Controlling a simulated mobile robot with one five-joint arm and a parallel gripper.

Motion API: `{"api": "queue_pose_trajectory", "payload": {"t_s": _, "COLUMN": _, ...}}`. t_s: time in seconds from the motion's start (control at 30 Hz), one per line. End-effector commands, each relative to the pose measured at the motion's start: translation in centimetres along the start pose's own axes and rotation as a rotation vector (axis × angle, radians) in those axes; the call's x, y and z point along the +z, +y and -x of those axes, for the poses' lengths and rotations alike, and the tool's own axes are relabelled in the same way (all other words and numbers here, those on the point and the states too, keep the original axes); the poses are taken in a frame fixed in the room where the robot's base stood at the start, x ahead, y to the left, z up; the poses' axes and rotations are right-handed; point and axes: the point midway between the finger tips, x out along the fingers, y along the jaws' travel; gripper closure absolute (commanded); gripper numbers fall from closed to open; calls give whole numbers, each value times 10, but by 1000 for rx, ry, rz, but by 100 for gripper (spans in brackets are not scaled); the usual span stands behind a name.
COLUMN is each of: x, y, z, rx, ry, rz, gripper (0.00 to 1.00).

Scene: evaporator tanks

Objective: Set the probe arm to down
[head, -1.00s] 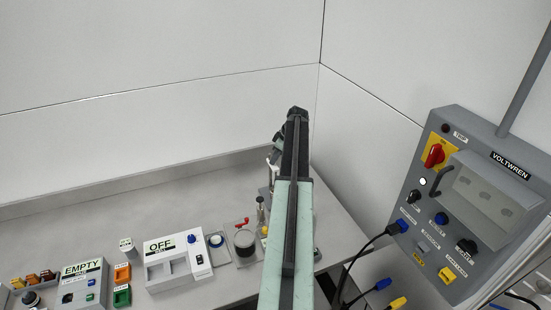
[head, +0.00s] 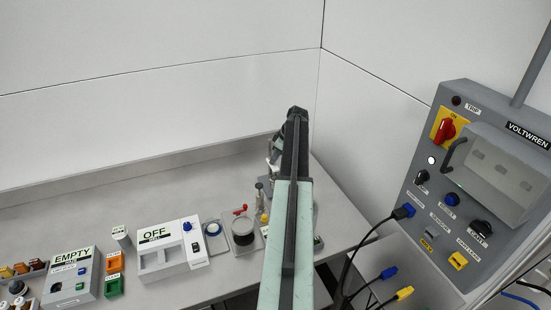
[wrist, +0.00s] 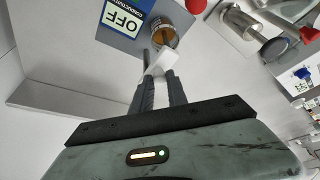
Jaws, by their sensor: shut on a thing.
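In the wrist view, my gripper (wrist: 159,78) is closed on a pale, light-grey bar, which looks like the probe arm (wrist: 160,64). The bar lies beside a small vessel of amber liquid (wrist: 163,37), close to its rim. I cannot tell whether its tip is in the liquid. A conductivity unit with a blue-framed OFF label (wrist: 122,17) is just beyond. In the head view my arm covers most of this station, and the fingertips and probe arm are hidden.
In the head view, a white box marked OFF (head: 160,258), a dark round vessel (head: 242,233) and a box marked EMPTY (head: 72,278) stand on the grey bench. A grey VOLTWREN panel (head: 420,190) with plugged cables stands at the right. The bench's back strip is clear.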

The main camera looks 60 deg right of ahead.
Motion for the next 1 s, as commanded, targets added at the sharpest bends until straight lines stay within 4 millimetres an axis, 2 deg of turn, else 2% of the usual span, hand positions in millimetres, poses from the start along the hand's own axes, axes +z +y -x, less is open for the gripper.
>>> {"api": "queue_pose_trajectory", "payload": {"t_s": 0.2, "x": -1, "y": 0, "z": 2, "rx": -1, "ry": -1, "rz": 0, "gripper": 100}}
{"api": "queue_pose_trajectory", "payload": {"t_s": 0.23, "x": -1, "y": 0, "z": 2, "rx": -1, "ry": -1, "rz": 0, "gripper": 76}}
{"api": "queue_pose_trajectory", "payload": {"t_s": 0.3, "x": -1, "y": 0, "z": 2, "rx": -1, "ry": -1, "rz": 0, "gripper": 59}}
{"api": "queue_pose_trajectory", "payload": {"t_s": 0.67, "x": -1, "y": 0, "z": 5, "rx": 0, "ry": 0, "rz": 0, "gripper": 59}}
{"api": "queue_pose_trajectory", "payload": {"t_s": 0.77, "x": -2, "y": 0, "z": 16, "rx": 0, "ry": 0, "rz": 0, "gripper": 59}}
{"api": "queue_pose_trajectory", "payload": {"t_s": 1.0, "x": -3, "y": 0, "z": 61, "rx": 1, "ry": 0, "rz": -1, "gripper": 59}}
